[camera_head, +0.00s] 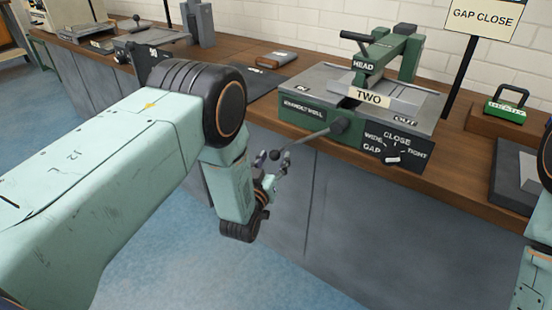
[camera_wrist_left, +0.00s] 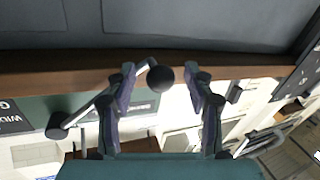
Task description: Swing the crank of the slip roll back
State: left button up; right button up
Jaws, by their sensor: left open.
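The slip roll (camera_head: 300,114) is a green and grey machine on the wooden bench. Its crank (camera_head: 308,137) is a grey rod reaching from a dark hub on the machine's front, out past the bench edge, to a dark ball knob (camera_head: 275,155). My left gripper (camera_head: 272,165) is open at the knob, in front of the bench. In the left wrist view the knob (camera_wrist_left: 160,79) lies between the spread fingertips of the left gripper (camera_wrist_left: 159,82), with a gap visible on each side. My right gripper is out of view; only part of that arm shows at the right edge.
The lever marked GAP (camera_head: 392,159) sits on the machine's front right, by the words WIDE, CLOSE and TIGHT. A GAP CLOSE sign (camera_head: 484,16) stands behind. Grey cabinet fronts (camera_head: 340,205) drop below the bench edge.

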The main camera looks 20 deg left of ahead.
pick_arm(q)
jog(key=shift+w, duration=0.45)
jog(key=shift+w+r, duration=0.15)
jog(key=shift+w, duration=0.2)
grip_shut()
